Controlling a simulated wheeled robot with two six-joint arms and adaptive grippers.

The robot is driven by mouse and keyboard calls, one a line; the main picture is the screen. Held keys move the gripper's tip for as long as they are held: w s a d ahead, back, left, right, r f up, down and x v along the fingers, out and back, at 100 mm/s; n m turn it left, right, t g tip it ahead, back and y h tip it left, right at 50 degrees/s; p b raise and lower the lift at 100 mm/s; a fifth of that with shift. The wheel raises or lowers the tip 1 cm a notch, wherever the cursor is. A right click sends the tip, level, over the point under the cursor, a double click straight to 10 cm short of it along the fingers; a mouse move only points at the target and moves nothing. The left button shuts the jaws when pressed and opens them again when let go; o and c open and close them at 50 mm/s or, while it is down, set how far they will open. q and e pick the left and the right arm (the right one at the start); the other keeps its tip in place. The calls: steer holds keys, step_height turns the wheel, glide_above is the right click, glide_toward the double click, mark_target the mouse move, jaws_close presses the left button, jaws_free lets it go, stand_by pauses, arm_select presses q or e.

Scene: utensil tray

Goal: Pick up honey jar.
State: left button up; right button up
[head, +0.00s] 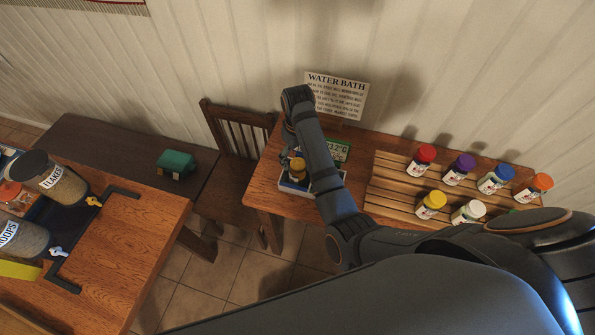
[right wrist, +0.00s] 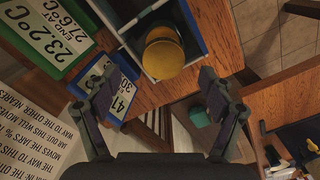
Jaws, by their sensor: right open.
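The honey jar, an amber jar with a yellow-brown lid (head: 298,167), stands in a small white and blue water bath (head: 335,183) on the wooden table. In the right wrist view the round lid (right wrist: 163,52) shows inside a compartment of the bath (right wrist: 205,30). My right gripper (head: 289,140) is above and beside the jar, and its forearm hides part of the bath. In the right wrist view its two fingers (right wrist: 155,84) are spread apart with nothing between them; the jar is just beyond the tips. My left gripper is not in view.
A green temperature display (head: 340,150) and a "WATER BATH" sign (head: 336,96) stand behind the bath. A slatted wooden rack (head: 392,190) with several colour-lidded jars is at right. A chair (head: 236,130) and a table with dispensers (head: 140,230) are at left.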

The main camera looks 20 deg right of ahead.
mark_target(298, 164)
steer(key=shift+d+f, duration=0.1)
steer(key=f+p, duration=0.1)
steer(key=f, duration=0.1)
steer(key=s+f+p, duration=0.1)
steer(key=f, duration=0.1)
steer(key=shift+f, duration=0.25)
steer(key=shift+w+f, duration=0.15)
steer(key=shift+f, duration=0.15)
steer(key=c, duration=1.4)
